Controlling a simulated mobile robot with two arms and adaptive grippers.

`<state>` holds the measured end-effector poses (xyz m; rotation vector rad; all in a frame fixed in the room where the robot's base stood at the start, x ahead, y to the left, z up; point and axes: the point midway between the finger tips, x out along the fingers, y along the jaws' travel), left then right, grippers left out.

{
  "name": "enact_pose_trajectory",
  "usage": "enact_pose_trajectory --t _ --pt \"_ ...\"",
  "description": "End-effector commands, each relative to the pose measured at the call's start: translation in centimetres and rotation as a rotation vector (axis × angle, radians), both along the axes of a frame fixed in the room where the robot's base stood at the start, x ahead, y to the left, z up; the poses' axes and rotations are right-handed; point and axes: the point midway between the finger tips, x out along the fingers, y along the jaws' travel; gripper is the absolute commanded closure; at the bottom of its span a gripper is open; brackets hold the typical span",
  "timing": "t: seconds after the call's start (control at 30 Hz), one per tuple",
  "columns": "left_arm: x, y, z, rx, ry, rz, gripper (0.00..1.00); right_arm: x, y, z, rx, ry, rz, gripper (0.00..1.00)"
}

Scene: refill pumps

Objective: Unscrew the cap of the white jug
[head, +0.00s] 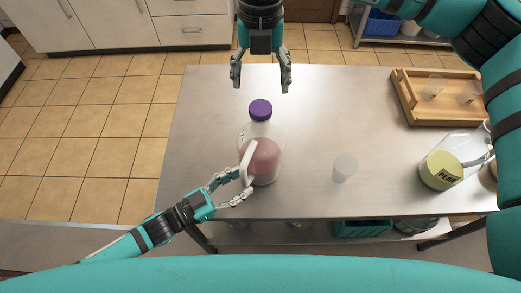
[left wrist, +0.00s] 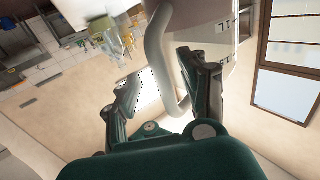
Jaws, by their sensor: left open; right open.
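The jug (head: 266,158) stands upright on the metal table, with a clear body, pink liquid inside and a white handle (head: 247,162) on its near left side. Its purple cap (head: 260,110) sits on the neck. My left gripper (head: 238,187) is open at the lower end of the handle. In the left wrist view, the handle (left wrist: 158,55) passes between the open fingers; contact is unclear. My right gripper (head: 261,86) is open and empty, pointing down, and shows just beyond the cap in the head view.
A small translucent cup (head: 344,167) stands right of the jug. A wooden tray (head: 407,112) with clear cups is at the back right. The table left of the jug is clear.

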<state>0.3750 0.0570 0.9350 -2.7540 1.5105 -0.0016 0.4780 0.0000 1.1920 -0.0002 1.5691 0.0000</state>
Motion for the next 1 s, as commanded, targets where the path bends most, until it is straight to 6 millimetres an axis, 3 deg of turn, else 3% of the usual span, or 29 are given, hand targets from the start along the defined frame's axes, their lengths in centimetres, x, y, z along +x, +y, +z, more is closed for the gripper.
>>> enact_pose_trajectory --t 0.2,0.5,0.83,1.0 --pt "1.0 -1.5 0.0 -0.001 -0.001 0.0 0.56 0.0 0.0 0.0 0.0 0.0 0.0 0.29" --pt "1.0 -1.7 0.0 0.0 0.0 0.0 0.56 0.0 0.0 0.0 0.0 0.0 0.0 0.29" --pt "1.0 -1.6 0.0 0.0 0.0 0.0 0.98 0.0 0.0 0.0 0.0 0.0 0.0 0.29" --pt "1.0 -1.6 0.0 0.0 0.0 0.0 1.0 0.0 0.0 0.0 0.0 0.0 0.0 0.29"
